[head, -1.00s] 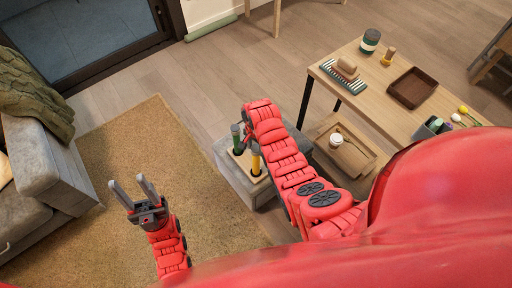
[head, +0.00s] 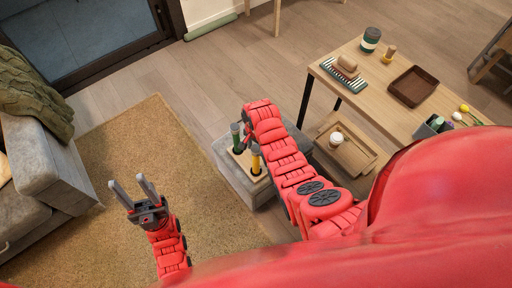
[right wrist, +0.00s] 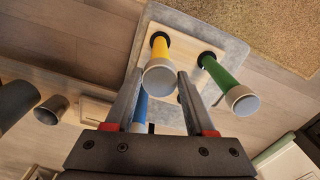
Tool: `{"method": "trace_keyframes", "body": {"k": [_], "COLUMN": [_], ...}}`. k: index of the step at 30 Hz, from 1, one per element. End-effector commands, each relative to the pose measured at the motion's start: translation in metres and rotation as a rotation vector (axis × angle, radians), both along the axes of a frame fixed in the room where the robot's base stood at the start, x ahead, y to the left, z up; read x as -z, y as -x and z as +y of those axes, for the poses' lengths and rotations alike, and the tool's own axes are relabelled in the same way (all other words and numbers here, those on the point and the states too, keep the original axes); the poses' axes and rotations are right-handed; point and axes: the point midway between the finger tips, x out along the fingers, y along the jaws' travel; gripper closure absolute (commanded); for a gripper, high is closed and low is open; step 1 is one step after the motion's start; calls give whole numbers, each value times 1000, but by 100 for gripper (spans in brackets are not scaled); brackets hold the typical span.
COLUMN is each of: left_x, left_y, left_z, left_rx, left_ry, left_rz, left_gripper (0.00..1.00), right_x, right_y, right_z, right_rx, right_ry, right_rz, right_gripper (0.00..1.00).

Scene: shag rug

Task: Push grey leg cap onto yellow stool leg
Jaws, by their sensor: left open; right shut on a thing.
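The yellow stool leg (head: 256,163) stands upright in a pale wooden plate on the grey upholstered stool (head: 228,163). In the right wrist view the yellow leg (right wrist: 160,49) ends in a grey leg cap (right wrist: 160,78), seen end-on. My right gripper (right wrist: 160,72) has one finger on each side of this cap and is shut on it. I cannot tell how far the cap sits on the leg. My left gripper (head: 134,192) is open and empty above the rug.
A green leg (right wrist: 222,73) with a grey cap (right wrist: 243,102) stands beside the yellow one. A blue leg (right wrist: 141,110) is partly hidden behind a finger. A wooden table (head: 357,95) with several items stands to the right. The rug (head: 120,230) around my left gripper is clear.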

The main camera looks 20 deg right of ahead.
Motion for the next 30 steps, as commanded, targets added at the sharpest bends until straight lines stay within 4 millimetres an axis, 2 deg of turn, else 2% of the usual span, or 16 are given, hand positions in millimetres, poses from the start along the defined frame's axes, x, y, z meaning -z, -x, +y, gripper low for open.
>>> {"method": "trace_keyframes", "body": {"k": [29, 30], "left_x": [9, 8], "left_y": [0, 0], "left_z": [0, 0], "left_rx": [0, 0], "left_ry": [0, 0], "left_rz": [0, 0], "left_gripper": [50, 50], "right_x": [14, 14], "right_y": [0, 0], "right_z": [0, 0], "right_rx": [0, 0], "right_ry": [0, 0], "right_rz": [0, 0], "right_gripper": [96, 40]}}
